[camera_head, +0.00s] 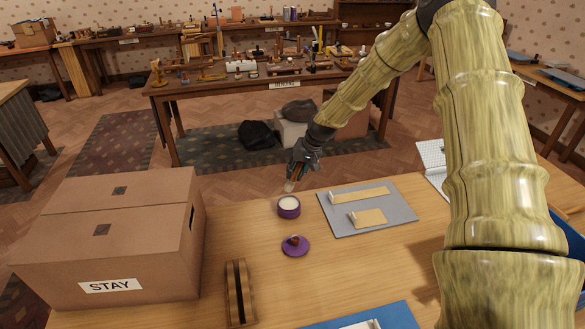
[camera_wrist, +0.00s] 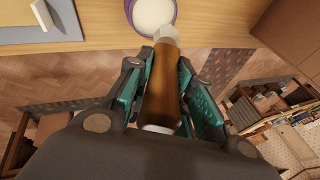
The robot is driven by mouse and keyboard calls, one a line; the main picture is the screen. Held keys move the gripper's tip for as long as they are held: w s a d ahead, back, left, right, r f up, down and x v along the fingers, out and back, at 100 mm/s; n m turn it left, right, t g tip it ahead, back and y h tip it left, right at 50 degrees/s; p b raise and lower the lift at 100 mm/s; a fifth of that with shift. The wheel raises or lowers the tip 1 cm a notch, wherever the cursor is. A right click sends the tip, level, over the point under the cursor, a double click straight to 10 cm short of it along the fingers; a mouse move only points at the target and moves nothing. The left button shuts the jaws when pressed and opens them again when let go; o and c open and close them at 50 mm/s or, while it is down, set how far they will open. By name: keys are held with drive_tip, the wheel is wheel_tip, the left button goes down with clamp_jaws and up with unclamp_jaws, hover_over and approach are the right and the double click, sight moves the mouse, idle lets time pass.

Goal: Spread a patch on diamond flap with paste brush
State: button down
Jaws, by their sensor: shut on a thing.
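My gripper (camera_head: 301,164) is shut on the paste brush (camera_wrist: 163,85), which has a brown handle and pale bristles. The bristle end (camera_head: 289,186) points down, just above and behind the purple paste pot (camera_head: 289,210). The pot is open, with white paste inside; it also shows in the wrist view (camera_wrist: 152,14), just past the brush tip. I cannot tell whether the bristles touch the pot. A grey board (camera_head: 343,227) to the right bears two tan pieces (camera_head: 358,193) (camera_head: 368,217) with whitish ends. I cannot tell which is the diamond flap.
A purple lid with a brown knob (camera_head: 295,246) lies in front of the pot. A slotted wooden block (camera_head: 233,300) and a blue mat (camera_head: 400,315) are nearer. A cardboard box marked STAY (camera_head: 110,260) stands left. Bare tabletop (camera_head: 340,270) lies between them.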

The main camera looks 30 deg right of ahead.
sight(288, 187)
drive_tip(key=shift+s+f, duration=0.15)
drive_tip(key=shift+f, duration=0.05)
drive_tip(key=f+b, duration=0.2)
drive_tip(key=f, duration=0.1)
drive_tip(key=f+b, duration=0.1)
drive_tip(key=f, duration=0.1)
drive_tip(key=shift+w+f, duration=0.2)
drive_tip(key=shift+w, duration=0.05)
drive_tip(key=shift+s+r, duration=0.1)
drive_tip(key=shift+f+b, duration=0.3)
drive_tip(key=shift+f, duration=0.35)
idle(2.0)
drive_tip(key=shift+r, duration=0.1)
